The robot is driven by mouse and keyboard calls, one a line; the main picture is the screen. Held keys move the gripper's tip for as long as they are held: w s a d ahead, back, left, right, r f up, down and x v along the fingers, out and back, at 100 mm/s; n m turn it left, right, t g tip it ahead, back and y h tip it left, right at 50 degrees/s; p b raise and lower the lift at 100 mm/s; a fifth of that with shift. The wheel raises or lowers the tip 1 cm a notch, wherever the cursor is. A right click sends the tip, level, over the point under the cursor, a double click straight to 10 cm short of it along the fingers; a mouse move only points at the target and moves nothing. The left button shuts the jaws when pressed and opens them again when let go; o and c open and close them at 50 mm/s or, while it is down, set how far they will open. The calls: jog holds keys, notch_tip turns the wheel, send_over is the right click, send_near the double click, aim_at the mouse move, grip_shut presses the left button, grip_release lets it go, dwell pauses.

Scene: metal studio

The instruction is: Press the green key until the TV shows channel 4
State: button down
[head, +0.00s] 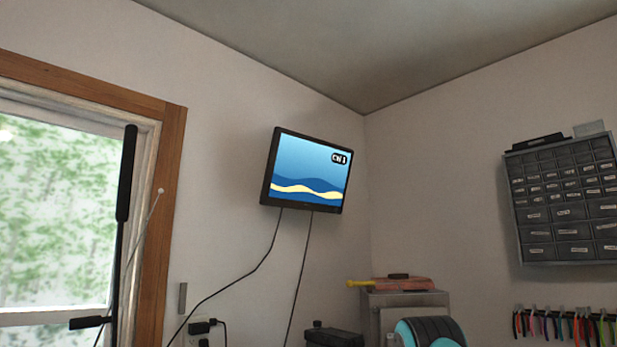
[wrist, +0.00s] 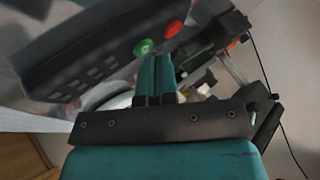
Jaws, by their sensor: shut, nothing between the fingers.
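The TV (head: 306,170) hangs on the wall near the corner in the head view. Its lit screen shows a blue and yellow wave picture and a small channel label that reads CH 1. In the wrist view, a dark panel (wrist: 100,55) bears a round green key (wrist: 144,47) and a round red key (wrist: 172,29) at its right end. My gripper (wrist: 155,58) has teal fingers, shut together and empty. The fingertips are right beside the green key in the picture, just below and right of it. I cannot tell whether they touch it.
A window (head: 55,190) with a wooden frame is at the left. Two dark cables hang below the TV. A drawer cabinet (head: 565,200) hangs on the right wall above a row of tools (head: 565,325). Dark metal parts lie right of the keys in the wrist view.

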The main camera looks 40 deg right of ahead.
jog(key=shift+f, duration=0.15)
jog(key=shift+r, duration=0.7)
notch_tip(320, 180, up, 6)
jog(key=p, duration=0.3)
dwell(0.3)
dwell(2.6)
jog(key=shift+f+b, duration=0.95)
jog(key=shift+f, duration=2.1)
